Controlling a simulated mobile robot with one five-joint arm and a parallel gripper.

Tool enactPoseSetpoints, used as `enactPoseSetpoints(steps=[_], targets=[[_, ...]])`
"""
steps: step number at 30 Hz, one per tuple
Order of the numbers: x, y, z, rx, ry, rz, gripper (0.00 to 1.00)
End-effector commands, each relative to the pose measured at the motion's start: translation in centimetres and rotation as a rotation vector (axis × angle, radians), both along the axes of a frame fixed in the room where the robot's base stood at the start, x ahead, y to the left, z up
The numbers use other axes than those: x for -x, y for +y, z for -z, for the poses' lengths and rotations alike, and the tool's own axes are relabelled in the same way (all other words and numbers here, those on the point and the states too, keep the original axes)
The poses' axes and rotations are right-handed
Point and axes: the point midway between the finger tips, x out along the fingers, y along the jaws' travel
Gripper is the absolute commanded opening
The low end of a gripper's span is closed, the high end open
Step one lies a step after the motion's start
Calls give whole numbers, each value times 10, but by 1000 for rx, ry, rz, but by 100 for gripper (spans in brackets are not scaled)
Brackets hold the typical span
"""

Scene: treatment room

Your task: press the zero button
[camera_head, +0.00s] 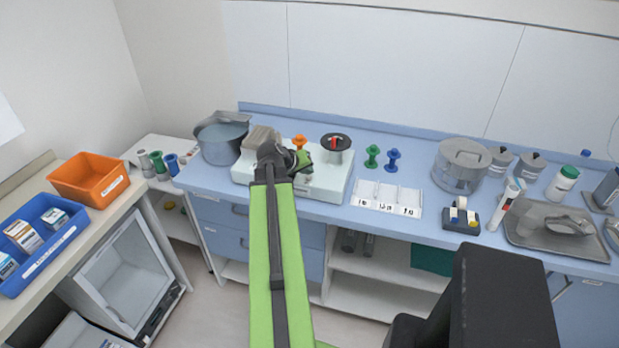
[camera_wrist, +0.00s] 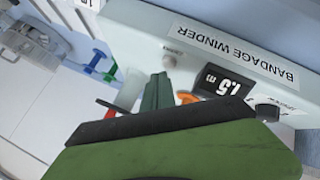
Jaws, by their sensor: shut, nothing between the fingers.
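The bandage winder (camera_head: 325,185) is a white box on the blue counter. In the wrist view its labelled face (camera_wrist: 215,48) shows tilted and upside down. A dark display (camera_wrist: 225,82) on it reads 1.5 m. A small round pale button (camera_wrist: 169,60) sits on this face, left of the display. A dark knob (camera_wrist: 267,112) is at the right. I cannot read which control is the zero button. My gripper (camera_wrist: 160,78) is shut and empty, its green fingers close to the face; contact cannot be told. In the head view my gripper (camera_head: 304,160) is over the winder.
A black disc with a red part (camera_head: 336,142) tops the winder. Green (camera_head: 372,156) and blue (camera_head: 393,160) spools stand right of it, behind a white divided tray (camera_head: 388,197). A grey pot (camera_head: 222,140) stands left. An orange spool (camera_head: 299,142) is behind my gripper.

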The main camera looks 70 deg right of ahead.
Motion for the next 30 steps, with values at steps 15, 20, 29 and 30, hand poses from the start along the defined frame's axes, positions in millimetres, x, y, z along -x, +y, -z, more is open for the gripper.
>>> enactPoseSetpoints(steps=[15,20,29,30], targets=[[0,0,6,0,0,0,0],[0,0,8,0,0,0,0],[0,0,12,0,0,0,0],[0,0,12,0,0,0,0]])
